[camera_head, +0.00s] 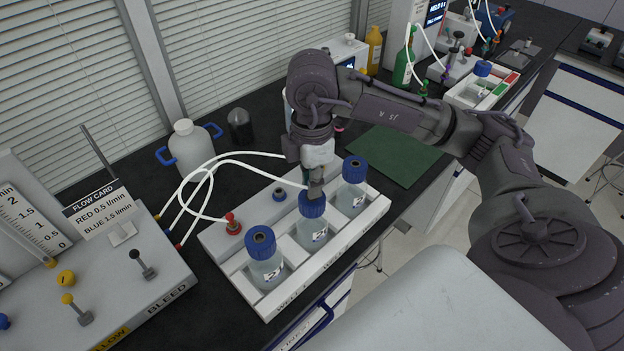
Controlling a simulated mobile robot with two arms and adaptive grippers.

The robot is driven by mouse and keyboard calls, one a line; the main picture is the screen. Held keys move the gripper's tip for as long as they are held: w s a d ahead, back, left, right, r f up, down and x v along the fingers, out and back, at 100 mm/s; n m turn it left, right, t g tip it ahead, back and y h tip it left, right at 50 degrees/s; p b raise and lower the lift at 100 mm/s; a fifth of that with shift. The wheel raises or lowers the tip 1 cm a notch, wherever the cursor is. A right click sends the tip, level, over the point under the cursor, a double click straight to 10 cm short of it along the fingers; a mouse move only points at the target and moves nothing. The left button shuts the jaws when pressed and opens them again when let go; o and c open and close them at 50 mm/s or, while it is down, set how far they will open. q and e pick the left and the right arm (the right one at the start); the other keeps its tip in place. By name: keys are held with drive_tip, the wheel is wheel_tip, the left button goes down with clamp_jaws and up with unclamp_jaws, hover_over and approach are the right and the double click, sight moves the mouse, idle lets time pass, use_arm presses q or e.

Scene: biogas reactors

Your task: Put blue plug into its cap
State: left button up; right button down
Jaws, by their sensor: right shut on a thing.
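My right gripper (316,188) points down at the blue cap (312,205) of the middle bottle (311,234) in the white rack. Its fingers are shut, and a white tube (262,170) runs into them from the left. The blue plug at the tube's end is hidden by the fingers. I cannot tell whether it touches the cap or sits in it. My left gripper is not in view.
The white rack (262,303) also holds a left bottle (264,261) and a right bottle (352,187), both blue-capped. A red plug (233,227) and a blue holder (279,194) sit along its back. A white jug (191,149) stands behind. A green mat (395,155) lies clear at right.

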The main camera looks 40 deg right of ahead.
drive_tip(key=shift+f+b, duration=0.5)
drive_tip(key=shift+f, duration=0.15)
idle(0.6)
idle(0.3)
drive_tip(key=c, duration=1)
unclamp_jaws()
drive_tip(key=shift+c, duration=0.2)
wheel_tip(320, 180, up, 12)
